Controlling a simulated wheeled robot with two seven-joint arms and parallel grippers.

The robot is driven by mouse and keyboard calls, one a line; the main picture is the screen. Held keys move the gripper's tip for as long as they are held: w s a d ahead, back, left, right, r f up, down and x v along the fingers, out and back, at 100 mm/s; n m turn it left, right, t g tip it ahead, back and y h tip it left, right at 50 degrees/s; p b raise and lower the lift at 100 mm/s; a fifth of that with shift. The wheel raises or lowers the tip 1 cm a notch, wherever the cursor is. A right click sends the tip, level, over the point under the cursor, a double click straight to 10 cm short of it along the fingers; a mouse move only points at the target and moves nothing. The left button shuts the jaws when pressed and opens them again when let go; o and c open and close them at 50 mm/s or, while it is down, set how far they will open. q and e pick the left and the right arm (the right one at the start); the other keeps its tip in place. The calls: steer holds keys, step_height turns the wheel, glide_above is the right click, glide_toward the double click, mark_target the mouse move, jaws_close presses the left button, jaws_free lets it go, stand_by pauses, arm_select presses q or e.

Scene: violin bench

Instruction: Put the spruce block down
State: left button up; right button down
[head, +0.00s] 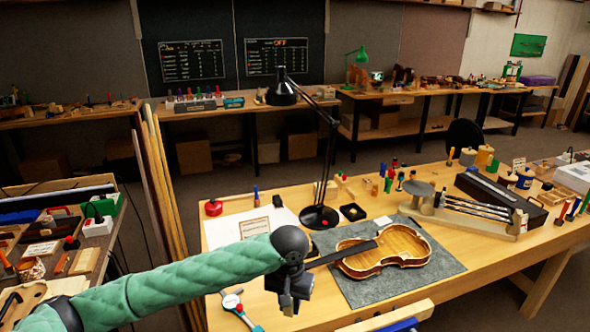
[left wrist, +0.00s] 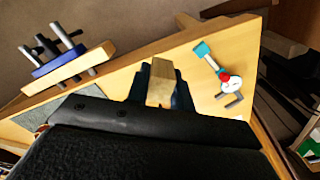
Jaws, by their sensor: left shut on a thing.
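My left gripper (head: 290,304) points down over the front edge area of the bench, to the left of the violin body. In the left wrist view its dark fingers (left wrist: 161,92) are shut on the spruce block (left wrist: 160,82), a small pale wooden block. Bench top shows around the block in that view; whether the block touches it I cannot tell. In the head view the block is hidden behind or within the gripper. My right gripper is not in view.
The violin body (head: 395,247) lies on a grey mat (head: 375,290). A dial caliper (head: 238,308) lies left of my gripper and shows in the left wrist view (left wrist: 222,72). A blue-jawed clamp (left wrist: 60,62) is at the bench edge. A black lamp (head: 320,215) stands behind.

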arm_select(q)
steer(key=a+f+n, duration=0.3)
steer(key=a, duration=1.6)
steer(key=shift+s+a+f, duration=0.15)
steer(key=shift+s+f, duration=0.05)
